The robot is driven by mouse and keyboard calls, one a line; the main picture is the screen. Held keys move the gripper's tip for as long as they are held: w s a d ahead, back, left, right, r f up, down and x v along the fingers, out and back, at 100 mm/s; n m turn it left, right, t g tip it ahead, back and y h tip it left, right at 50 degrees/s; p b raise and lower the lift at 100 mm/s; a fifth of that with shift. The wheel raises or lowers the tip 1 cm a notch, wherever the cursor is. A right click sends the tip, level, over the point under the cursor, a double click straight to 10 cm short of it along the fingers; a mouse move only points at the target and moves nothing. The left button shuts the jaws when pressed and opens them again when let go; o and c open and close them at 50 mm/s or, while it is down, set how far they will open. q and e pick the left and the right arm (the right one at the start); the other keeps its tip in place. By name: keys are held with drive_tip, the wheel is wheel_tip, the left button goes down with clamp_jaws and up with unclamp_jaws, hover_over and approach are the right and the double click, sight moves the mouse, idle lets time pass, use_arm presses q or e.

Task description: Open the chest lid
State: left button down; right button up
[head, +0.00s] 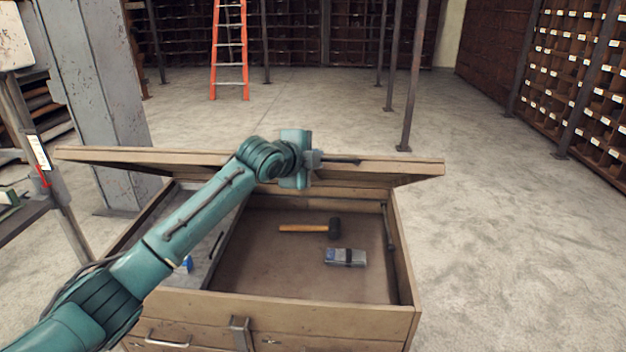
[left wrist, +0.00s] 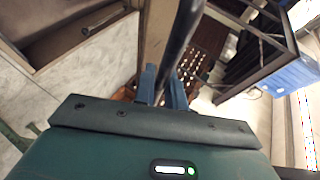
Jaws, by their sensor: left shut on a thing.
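The wooden chest (head: 330,318) stands in front of me in the head view. Its lid (head: 405,168) is raised well off the box, seen nearly edge-on, and the inside is in plain sight. My left gripper (head: 312,160) is at the middle of the lid's raised edge, shut on a dark bar handle (head: 342,161). In the left wrist view the dark bar (left wrist: 182,40) passes between the blue-grey fingers of my left gripper (left wrist: 163,85). My left arm hides part of the lid and the chest's left side. My right gripper is in neither view.
Inside the chest lie a hammer (head: 310,228) and a grey block with a dark band (head: 345,257). A grey column (head: 100,100) stands close behind left. A metal bench (head: 22,215) is at left. Open floor (head: 510,250) lies to the right.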

use_arm(q)
drive_tip(key=shift+w+r, duration=0.3)
drive_tip(key=shift+r, duration=0.05)
drive_tip(key=c, duration=1.5)
unclamp_jaws()
drive_tip(key=shift+o, duration=0.2)
drive_tip(key=shift+s, duration=0.1)
